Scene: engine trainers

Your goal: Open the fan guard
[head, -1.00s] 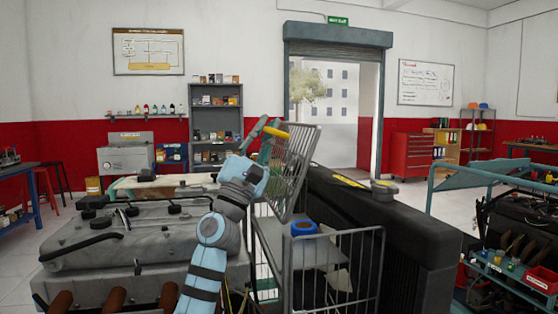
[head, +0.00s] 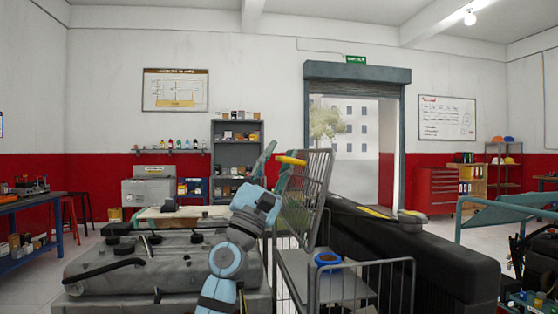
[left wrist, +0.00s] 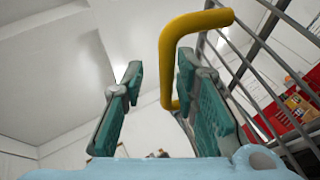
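The fan guard (head: 319,185) is a grey wire-mesh panel, swung up and standing steeply above the wire cage in the head view. Its yellow handle (head: 291,160) sticks out to the left from near its top. My left gripper (head: 270,170) is beside the handle, left of the panel. In the left wrist view the teal fingers (left wrist: 158,105) stand apart. The bent yellow handle (left wrist: 169,65) reaches down between them, close to the right finger, and they are not closed on it. Mesh bars (left wrist: 255,60) show at the right. My right gripper is out of view.
The wire cage (head: 365,285) stands below the guard, with a blue ring-topped object (head: 328,261) in it. A black radiator-like block (head: 420,255) is to its right. A grey engine cover (head: 165,262) lies to the left of my arm.

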